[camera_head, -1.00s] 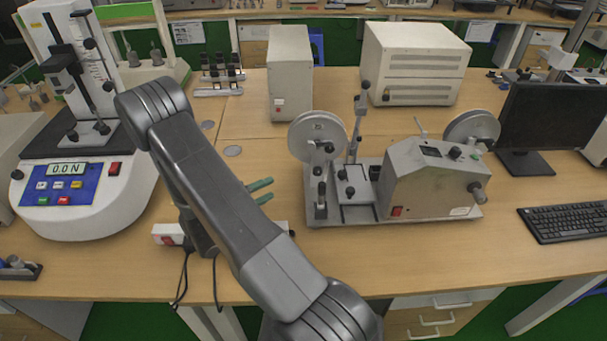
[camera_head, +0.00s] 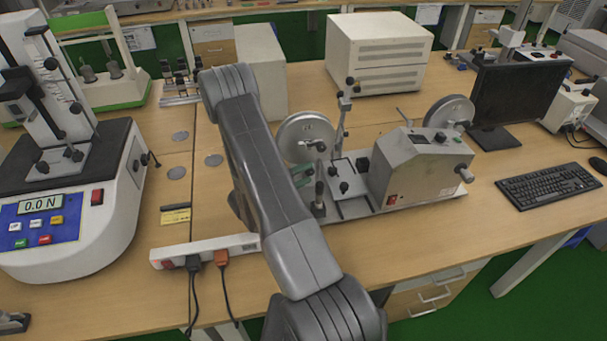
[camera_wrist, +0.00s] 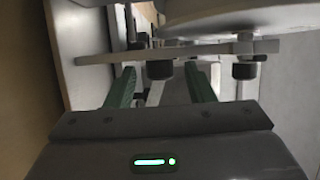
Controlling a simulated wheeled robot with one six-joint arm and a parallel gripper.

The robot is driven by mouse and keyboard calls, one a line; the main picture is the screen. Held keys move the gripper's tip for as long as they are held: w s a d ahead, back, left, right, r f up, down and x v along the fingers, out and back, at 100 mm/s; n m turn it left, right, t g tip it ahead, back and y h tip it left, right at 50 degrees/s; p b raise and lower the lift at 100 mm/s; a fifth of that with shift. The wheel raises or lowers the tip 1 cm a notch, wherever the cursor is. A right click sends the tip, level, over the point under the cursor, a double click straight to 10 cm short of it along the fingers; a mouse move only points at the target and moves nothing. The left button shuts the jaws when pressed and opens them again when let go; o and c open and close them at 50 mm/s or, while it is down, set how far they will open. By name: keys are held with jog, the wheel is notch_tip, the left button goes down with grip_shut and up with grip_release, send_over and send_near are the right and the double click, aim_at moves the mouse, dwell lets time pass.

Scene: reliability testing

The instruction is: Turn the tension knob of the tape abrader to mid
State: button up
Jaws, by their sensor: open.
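The tape abrader (camera_head: 415,172) is a grey machine with a sloped housing, a base plate and two reels, right of my arm in the head view. A small black knob (camera_head: 440,137) sits on its top panel and a larger grey knob (camera_head: 465,175) on its right side. I cannot tell which is the tension knob. My gripper (camera_wrist: 162,88) is open, its green fingers apart. In the head view its fingers (camera_head: 303,176) are by the abrader's left end, below the left reel (camera_head: 305,138). In the wrist view a dark round part (camera_wrist: 160,68) shows just beyond and between the fingertips.
A power strip (camera_head: 205,250) with cables lies left of my arm, near the table's front edge. A force tester (camera_head: 75,200) stands at the left. A monitor (camera_head: 518,100) and keyboard (camera_head: 550,183) are at the right. The table front is mostly clear.

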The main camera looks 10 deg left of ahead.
jog(key=c, duration=1)
jog(key=shift+r, duration=0.1)
jog(key=g+y, duration=0.1)
jog(key=m+g+y+p, duration=0.1)
jog(key=shift+d+r+y, duration=0.1)
jog(key=shift+r+y, duration=0.2)
jog(key=shift+r, duration=0.1)
jog(key=shift+w+d+r+m+g+y+b, duration=0.15)
jog(key=shift+m+g+y, duration=0.2)
jog(key=shift+g+y, duration=0.5)
jog(key=shift+d+r+m+g+y+b, duration=0.15)
jog(key=shift+m+g+y, duration=0.25)
jog(key=shift+y, duration=0.75)
